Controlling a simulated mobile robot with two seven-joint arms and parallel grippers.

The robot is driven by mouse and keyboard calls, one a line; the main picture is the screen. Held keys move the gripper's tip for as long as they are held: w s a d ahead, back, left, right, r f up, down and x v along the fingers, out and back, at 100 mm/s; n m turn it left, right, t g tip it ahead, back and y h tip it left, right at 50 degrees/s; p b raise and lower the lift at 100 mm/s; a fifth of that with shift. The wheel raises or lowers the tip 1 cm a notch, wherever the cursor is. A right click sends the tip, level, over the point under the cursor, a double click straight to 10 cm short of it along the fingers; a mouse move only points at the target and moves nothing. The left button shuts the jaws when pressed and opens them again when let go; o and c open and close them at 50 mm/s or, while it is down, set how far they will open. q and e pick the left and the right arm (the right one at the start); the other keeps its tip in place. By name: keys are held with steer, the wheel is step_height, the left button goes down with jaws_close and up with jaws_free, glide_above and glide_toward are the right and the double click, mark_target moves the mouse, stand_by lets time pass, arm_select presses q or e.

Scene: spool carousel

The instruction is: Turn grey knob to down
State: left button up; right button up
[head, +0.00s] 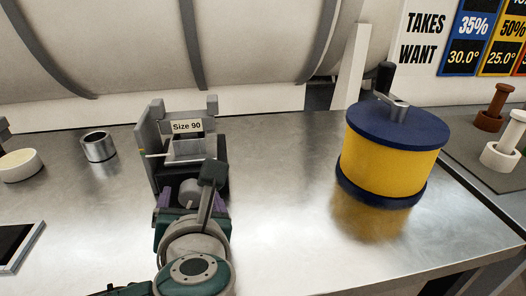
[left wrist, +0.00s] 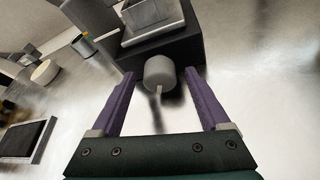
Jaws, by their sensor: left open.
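The grey knob (left wrist: 160,72) is a short round cylinder on the front of a dark box-shaped device (left wrist: 190,50) with a "Size 90" label (head: 187,126). A thin pale strip shows at the knob's lower edge in the left wrist view; I cannot tell for sure which way the knob is set. In the head view the knob (head: 189,187) is partly hidden by my arm. My left gripper (left wrist: 160,77) is open, its purple fingers on either side of the knob with a visible gap on each side. My right gripper is not in view.
A blue-and-yellow drum (head: 388,158) stands to the right on the metal table (head: 285,200). A metal cup (head: 99,146), a white round tub (head: 20,165) and a dark panel (head: 14,243) are at left. Brown (head: 494,108) and white (head: 503,145) spools stand far right.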

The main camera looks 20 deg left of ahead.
arm_select(q)
jaws_close()
steer(key=shift+d+f+h, duration=0.1)
steer(key=shift+d+h, duration=0.15)
steer(key=shift+h, duration=0.05)
steer(key=shift+s+a+n+b, duration=0.1)
steer(key=shift+n+b, duration=0.25)
steer(key=shift+n, duration=0.05)
steer(key=shift+a, duration=0.1)
steer(key=n+t+h, duration=0.1)
steer(key=n, duration=0.1)
steer(key=shift+a+n+h+b, duration=0.1)
steer(key=shift+n+h+b, duration=0.2)
steer(key=shift+n+h, duration=0.1)
jaws_free()
steer(key=shift+r, duration=0.2)
